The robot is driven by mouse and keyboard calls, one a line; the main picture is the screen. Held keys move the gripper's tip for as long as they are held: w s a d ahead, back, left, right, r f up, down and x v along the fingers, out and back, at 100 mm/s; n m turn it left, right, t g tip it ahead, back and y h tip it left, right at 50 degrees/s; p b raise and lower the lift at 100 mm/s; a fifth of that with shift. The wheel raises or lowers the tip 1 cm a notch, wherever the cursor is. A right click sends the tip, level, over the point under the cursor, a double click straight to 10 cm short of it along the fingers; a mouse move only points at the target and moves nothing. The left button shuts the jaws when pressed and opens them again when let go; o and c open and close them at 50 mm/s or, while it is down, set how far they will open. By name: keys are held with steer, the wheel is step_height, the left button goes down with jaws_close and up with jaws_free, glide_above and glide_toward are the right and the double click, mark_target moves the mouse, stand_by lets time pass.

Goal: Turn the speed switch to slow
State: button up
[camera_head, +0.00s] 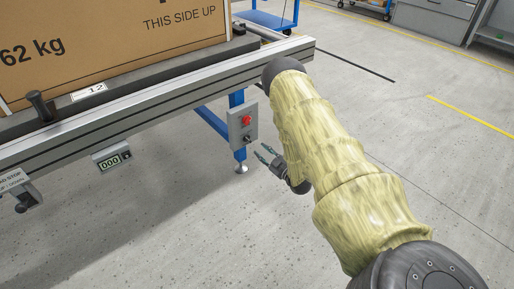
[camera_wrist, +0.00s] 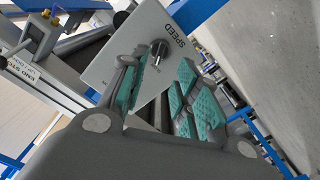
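The speed switch (camera_wrist: 158,48) is a dark round knob on a light grey plate (camera_wrist: 118,62), with the word SPEED beside it in the wrist view. Smaller lettering by the knob is too small to read, and I cannot tell which setting it points to. My gripper (camera_head: 267,153) is open and empty just right of and below the plate, apart from the switch. Its teal-padded fingers (camera_wrist: 160,82) point toward the switch.
A conveyor (camera_head: 180,92) on blue legs carries a large cardboard box (camera_head: 110,45). A counter reading 000 (camera_head: 112,160), an end-stop lever (camera_head: 28,203) and a black handle (camera_head: 40,106) are on its near side. The floor (camera_head: 330,60) to the right is clear.

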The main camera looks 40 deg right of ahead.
steer(key=shift+s+d, duration=0.15)
steer(key=shift+s, duration=1.3)
steer(key=s+a+f+m+g+h, duration=0.1)
steer(key=s+a+f+m+g, duration=0.2)
steer(key=s+a+f+g, duration=0.4)
steer(key=s+a+f+m+g+h, duration=0.15)
steer(key=s+a+f, duration=0.25)
steer(key=s+a, duration=0.6)
steer(key=s+a+r+m+g, duration=0.1)
steer(key=s+a+g, duration=0.25)
steer(key=s, duration=0.45)
steer(key=s+a+r+m+g+y, duration=0.1)
steer(key=s+a+g, duration=0.2)
steer(key=s+a, duration=0.35)
steer(key=s+a+r+m+g, duration=0.1)
steer(key=s+a+g, duration=0.2)
steer(key=s, duration=0.7)
step_height(320, 180, up, 38)
steer(key=p, duration=3.7)
steer(key=shift+w+d+f+p, duration=0.15)
steer(key=shift+w+d+p, duration=0.15)
steer(key=shift+p, duration=0.1)
